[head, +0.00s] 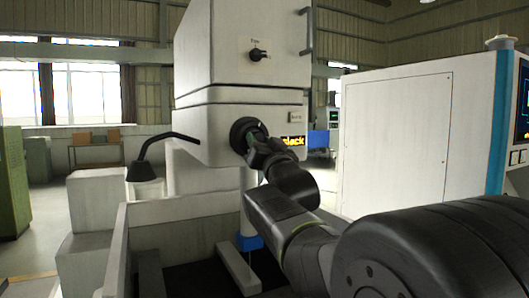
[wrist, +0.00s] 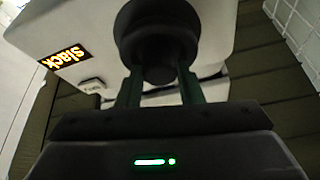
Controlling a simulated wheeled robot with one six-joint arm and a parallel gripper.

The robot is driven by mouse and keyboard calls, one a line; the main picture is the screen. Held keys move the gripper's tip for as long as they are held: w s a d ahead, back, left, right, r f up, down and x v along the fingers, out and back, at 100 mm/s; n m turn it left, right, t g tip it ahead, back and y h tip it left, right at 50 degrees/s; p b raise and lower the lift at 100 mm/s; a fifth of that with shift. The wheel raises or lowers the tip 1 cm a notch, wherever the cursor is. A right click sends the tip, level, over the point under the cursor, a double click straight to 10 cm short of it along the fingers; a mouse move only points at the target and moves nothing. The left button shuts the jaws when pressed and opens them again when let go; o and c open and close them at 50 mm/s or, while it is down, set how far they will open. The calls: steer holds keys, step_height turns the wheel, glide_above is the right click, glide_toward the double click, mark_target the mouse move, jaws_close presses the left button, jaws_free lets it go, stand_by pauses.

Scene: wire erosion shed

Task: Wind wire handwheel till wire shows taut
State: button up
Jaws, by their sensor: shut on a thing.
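The wire handwheel (head: 240,129) is a dark round wheel on the front of the white machine head (head: 200,125). It also shows in the wrist view (wrist: 155,25), large and near the top middle. My gripper (head: 254,141) is at the wheel; in the wrist view its two fingers (wrist: 158,84) are shut on the wheel's dark knob (wrist: 158,74). The wire display (head: 292,141) reads "slack" in yellow letters, and the same word shows tilted in the wrist view (wrist: 61,54). The far side of the wheel is partly hidden by my gripper.
A small black knob (head: 259,55) sits higher on the machine head. A black bent hose (head: 165,137) stands at the left above a pale container (head: 145,188). A white cabinet (head: 395,135) with a screen stands at the right.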

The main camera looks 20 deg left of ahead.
steer(key=shift+m+t+h+b, duration=0.35)
steer(key=shift+m+t+h, duration=0.2)
steer(key=shift+m, duration=1.15)
steer(key=shift+m+h, duration=0.45)
steer(key=shift+m, duration=0.05)
steer(key=o, duration=1)
steer(key=shift+s, duration=0.1)
steer(key=b+v, duration=0.2)
steer(key=v, duration=1.1)
steer(key=shift+s+d+f+b, duration=0.15)
steer(key=shift+s+f+b, duration=0.05)
steer(key=shift+s+b, duration=0.1)
steer(key=shift+w, duration=0.1)
steer(key=p+x, duration=0.2)
steer(key=x, duration=1.1)
steer(key=shift+w+a+r+p, duration=0.2)
steer(key=shift+w+r+p, duration=0.05)
steer(key=shift+p, duration=0.05)
steer(key=shift+s+d, duration=0.1)
